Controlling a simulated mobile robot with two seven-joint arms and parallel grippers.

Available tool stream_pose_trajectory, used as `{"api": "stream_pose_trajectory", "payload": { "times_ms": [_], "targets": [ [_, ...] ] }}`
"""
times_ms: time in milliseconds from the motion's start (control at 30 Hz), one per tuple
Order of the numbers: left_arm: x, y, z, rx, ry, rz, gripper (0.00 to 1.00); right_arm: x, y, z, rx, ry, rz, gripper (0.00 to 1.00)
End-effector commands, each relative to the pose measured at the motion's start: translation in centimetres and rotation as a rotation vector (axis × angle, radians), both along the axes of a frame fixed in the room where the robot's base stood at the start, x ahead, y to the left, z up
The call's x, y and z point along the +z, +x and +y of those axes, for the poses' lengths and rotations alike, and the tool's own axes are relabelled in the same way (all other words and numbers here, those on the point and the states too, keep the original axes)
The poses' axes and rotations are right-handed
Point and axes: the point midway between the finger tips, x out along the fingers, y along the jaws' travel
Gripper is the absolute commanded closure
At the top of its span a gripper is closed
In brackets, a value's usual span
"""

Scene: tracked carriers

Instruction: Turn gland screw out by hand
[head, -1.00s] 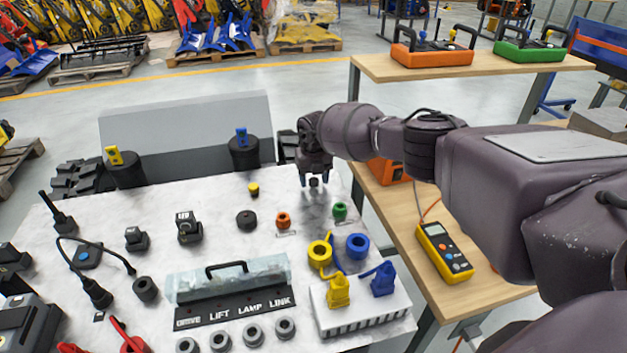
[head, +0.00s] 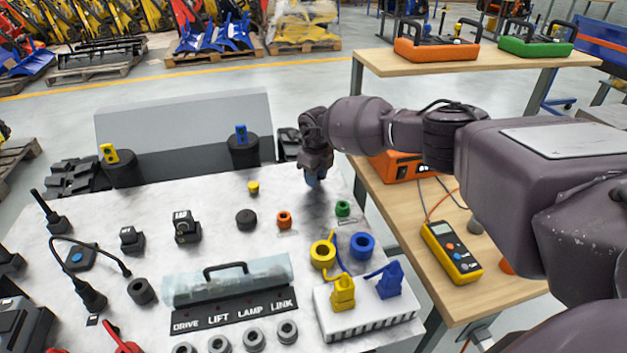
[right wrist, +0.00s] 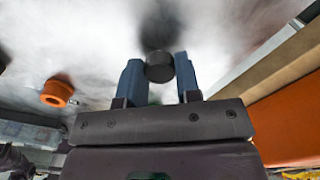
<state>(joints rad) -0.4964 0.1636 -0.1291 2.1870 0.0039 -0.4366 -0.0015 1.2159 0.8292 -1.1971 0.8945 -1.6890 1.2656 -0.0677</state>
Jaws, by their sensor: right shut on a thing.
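The gland screw (right wrist: 160,67) is a small dark round piece in the right wrist view, between the two blue fingertips, over the pale deck. My right gripper (head: 313,179) reaches down over the far right part of the deck and is shut on it. In the head view the fingers overlap and hide the screw. I cannot tell whether the screw still sits in the deck. My left gripper is not in view.
The pale deck (head: 215,240) carries an orange ring (head: 284,220), a green ring (head: 342,208), a black knob (head: 246,219) and a small yellow piece (head: 253,188) near my gripper. A wooden bench (head: 410,205) with a yellow meter (head: 450,251) stands to the right.

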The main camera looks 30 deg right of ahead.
Motion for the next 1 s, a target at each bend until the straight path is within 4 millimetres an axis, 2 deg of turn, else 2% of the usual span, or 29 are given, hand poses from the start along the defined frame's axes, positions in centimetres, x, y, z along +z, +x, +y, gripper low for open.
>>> {"api": "stream_pose_trajectory", "payload": {
  "times_ms": [33, 200, 667, 1000],
  "targets": [
    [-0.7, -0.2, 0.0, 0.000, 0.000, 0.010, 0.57, -0.5, -0.1, 0.0, 0.055, 0.000, 0.004, 0.86],
    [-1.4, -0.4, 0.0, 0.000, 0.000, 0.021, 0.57, -0.3, 0.0, 0.0, 0.200, 0.001, 0.004, 0.86],
    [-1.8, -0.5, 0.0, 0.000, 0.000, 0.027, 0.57, -0.2, 0.0, 0.0, 0.275, 0.001, 0.001, 0.86],
    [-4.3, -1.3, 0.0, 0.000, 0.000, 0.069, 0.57, -0.5, 0.0, 0.0, 0.650, 0.002, 0.004, 0.86]
  ]
}}
